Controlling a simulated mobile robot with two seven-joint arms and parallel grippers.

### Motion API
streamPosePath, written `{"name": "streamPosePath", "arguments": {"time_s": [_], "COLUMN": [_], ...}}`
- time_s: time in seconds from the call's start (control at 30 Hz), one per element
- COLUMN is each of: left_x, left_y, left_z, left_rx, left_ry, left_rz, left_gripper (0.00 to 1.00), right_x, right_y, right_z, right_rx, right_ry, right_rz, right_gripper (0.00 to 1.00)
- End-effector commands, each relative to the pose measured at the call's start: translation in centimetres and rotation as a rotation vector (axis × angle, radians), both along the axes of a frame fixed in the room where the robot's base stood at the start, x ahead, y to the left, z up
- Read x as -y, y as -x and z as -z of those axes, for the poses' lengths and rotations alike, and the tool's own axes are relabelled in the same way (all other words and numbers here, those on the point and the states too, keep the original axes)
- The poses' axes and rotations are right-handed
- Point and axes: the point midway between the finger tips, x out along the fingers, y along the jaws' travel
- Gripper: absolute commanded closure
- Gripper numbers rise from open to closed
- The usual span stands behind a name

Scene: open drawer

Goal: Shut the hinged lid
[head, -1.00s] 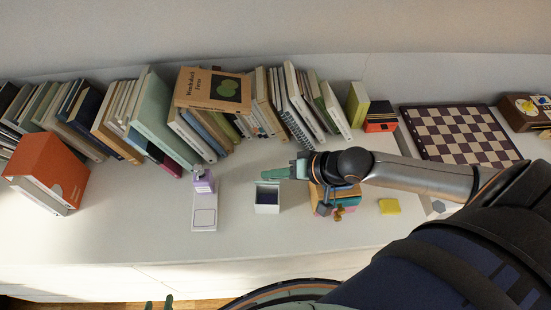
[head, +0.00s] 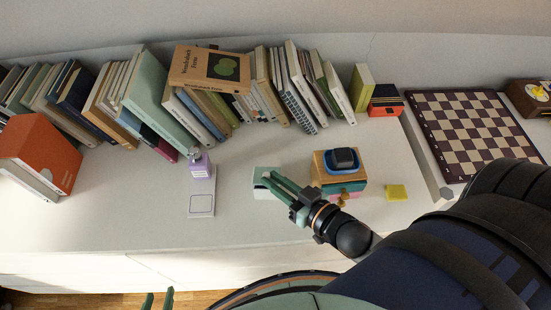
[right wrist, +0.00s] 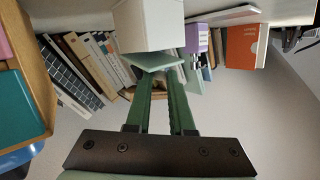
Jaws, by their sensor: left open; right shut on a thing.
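The small white box (head: 261,194) stands on the white top in the head view. Its pale green lid (head: 264,173) lies over the box's top, and the dark inside no longer shows. My right gripper (head: 271,179) reaches in from the right with its green fingertips at the lid, shut on it. In the right wrist view the white box (right wrist: 150,25) appears upside down at the top, with the lid (right wrist: 152,60) at the fingertips. Whether the lid is fully flush is hard to tell. My left gripper (head: 158,301) is open and empty at the bottom edge.
A purple dispenser (head: 201,166) on a white base stands left of the box. A wooden block stack (head: 345,186) with a blue dish and a yellow block (head: 396,192) are to the right. Books (head: 160,105) line the back. The front left is clear.

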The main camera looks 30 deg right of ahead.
Motion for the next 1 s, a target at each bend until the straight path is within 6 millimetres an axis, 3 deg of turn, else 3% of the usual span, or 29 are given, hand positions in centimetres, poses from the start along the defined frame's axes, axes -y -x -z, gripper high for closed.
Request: {"name": "streamPosePath", "arguments": {"time_s": [0.3,0.87,0.9,1.0], "left_x": [0.0,0.0,0.0,0.0], "left_y": [0.0,0.0,0.0,0.0], "left_z": [1.9,2.1,2.1,2.1], "left_rx": [0.0,0.0,0.0,0.001], "left_ry": [0.0,0.0,0.0,0.0], "left_rz": [0.0,0.0,0.0,0.0], "left_gripper": [0.5,0.5,0.5,0.5], "right_x": [-0.2,-0.3,-0.3,-0.3], "right_y": [0.3,0.4,0.4,0.4], "right_z": [1.0,0.8,0.8,0.8], "right_rx": [0.108,0.134,0.134,0.133], "right_ry": [0.067,0.08,0.08,0.08], "right_rz": [0.0,-0.001,-0.001,-0.001], "right_gripper": [1.0,1.0,0.76,0.65]}}
